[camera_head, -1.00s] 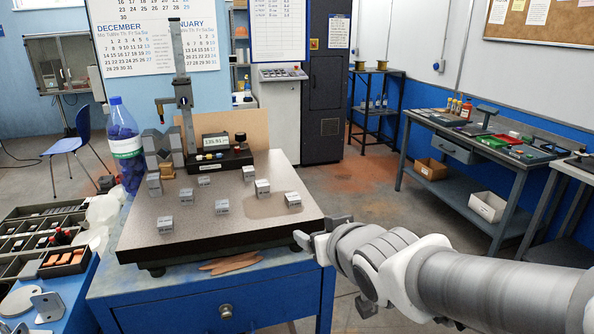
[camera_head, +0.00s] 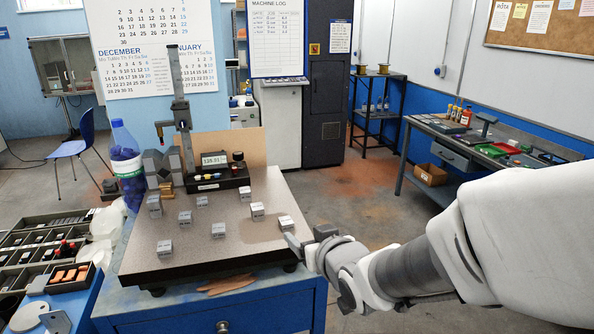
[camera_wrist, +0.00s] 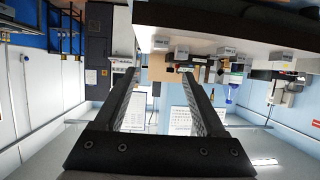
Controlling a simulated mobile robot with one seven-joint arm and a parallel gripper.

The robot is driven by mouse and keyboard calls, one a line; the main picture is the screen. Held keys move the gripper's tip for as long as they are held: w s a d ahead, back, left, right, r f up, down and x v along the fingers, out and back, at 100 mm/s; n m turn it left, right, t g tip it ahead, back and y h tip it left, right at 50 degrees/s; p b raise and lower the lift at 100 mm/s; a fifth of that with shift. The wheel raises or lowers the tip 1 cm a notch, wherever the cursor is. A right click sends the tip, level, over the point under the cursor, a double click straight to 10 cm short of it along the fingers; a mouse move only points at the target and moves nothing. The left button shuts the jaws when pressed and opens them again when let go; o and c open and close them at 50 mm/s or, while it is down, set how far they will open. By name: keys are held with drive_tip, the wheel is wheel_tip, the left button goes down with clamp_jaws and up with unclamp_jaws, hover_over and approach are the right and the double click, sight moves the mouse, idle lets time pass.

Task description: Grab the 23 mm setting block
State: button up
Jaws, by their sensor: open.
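Several small grey setting blocks stand apart on the granite plate (camera_head: 200,257). Their labels are too small to read, so I cannot tell which is the 23 mm one. In the head view, one block (camera_head: 286,224) stands near the plate's right edge, another (camera_head: 257,211) left of it, and one (camera_head: 164,248) near the front left. My gripper (camera_head: 292,242) is at the right edge of the plate, close to the rightmost block; whether they touch is unclear. In the wrist view, my gripper (camera_wrist: 162,72) is open and empty, with a block (camera_wrist: 160,44) beyond the fingertips.
A height gauge (camera_head: 180,110) and a black display unit (camera_head: 217,178) stand at the plate's back. A blue bottle (camera_head: 127,165) is at the back left. Trays with small parts (camera_head: 40,245) lie left of the plate. The floor right of the plate is clear.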

approach(287, 222)
drive_tip(key=x, duration=0.4)
drive_tip(key=shift+w+d+r, duration=0.1)
drive_tip(key=shift+r, duration=0.05)
drive_tip(key=shift+p+x, duration=0.55)
drive_tip(key=shift+x, duration=2.05)
clamp_jaws()
